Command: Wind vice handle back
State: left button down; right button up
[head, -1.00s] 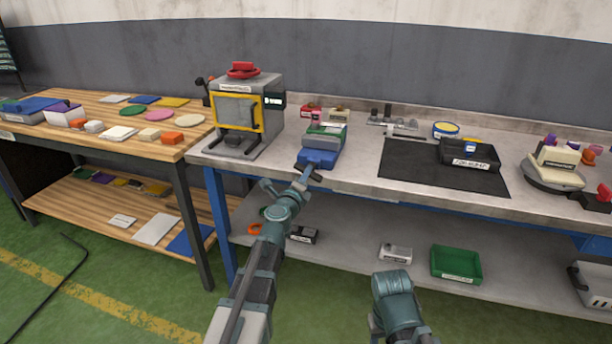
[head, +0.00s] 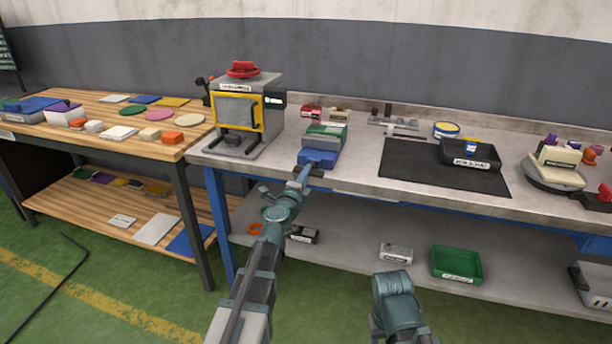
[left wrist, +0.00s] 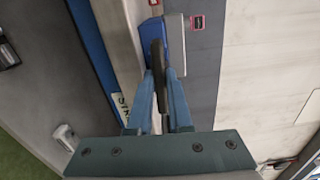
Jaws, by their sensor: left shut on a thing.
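The blue vice (head: 318,158) stands at the front edge of the grey workbench, with a green and grey block on top. Its dark handle (head: 316,173) sticks out at the front; it also shows in the left wrist view (left wrist: 158,62). My left gripper (head: 302,174) is at the front of the vice. In the left wrist view its two blue fingers (left wrist: 160,80) are closed on either side of the dark handle. The vice body (left wrist: 176,40) lies just beyond the fingertips. My right gripper is out of view; only a link of that arm shows.
A grey press-like machine (head: 240,115) with a yellow frame stands left of the vice. A black mat (head: 410,165) and black tray (head: 470,155) lie to the right. A green bin (head: 456,263) sits on the shelf below.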

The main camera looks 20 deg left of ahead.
pick_arm(q)
jog(key=shift+s, duration=0.1)
jog(key=c, duration=0.8)
grip_release()
jog(key=shift+c, duration=0.2)
